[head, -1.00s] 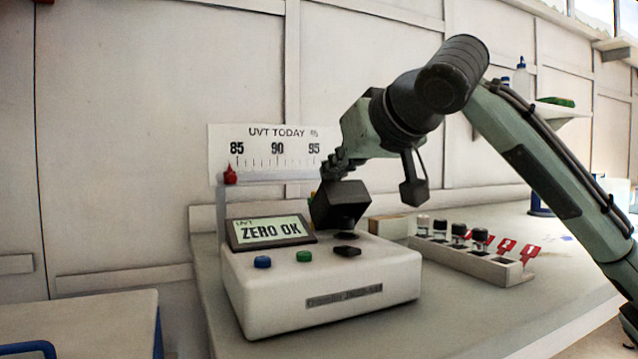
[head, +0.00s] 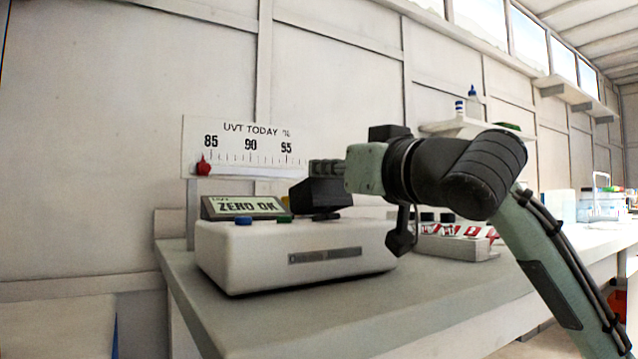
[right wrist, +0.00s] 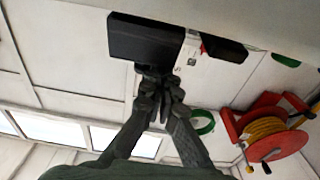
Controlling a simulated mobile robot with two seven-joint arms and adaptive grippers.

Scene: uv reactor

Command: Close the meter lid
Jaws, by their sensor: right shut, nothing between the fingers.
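The meter (head: 300,255) is a white box on the bench with a display reading ZERO OK. Its lid (head: 322,194) is a black block, tilted and raised above a dark round part on the meter's top. My right gripper (head: 318,168) is shut and empty, with its fingertips at the lid's upper edge. In the right wrist view the shut fingers (right wrist: 155,75) are close against the black lid (right wrist: 145,38); I cannot tell whether they touch. My left gripper is not in view.
The UVT TODAY scale (head: 245,148) with a red pointer (head: 203,166) stands behind the meter. A white rack (head: 455,246) with dark-capped vials and red tags is to the right, partly behind my arm. The bench front (head: 300,310) is clear.

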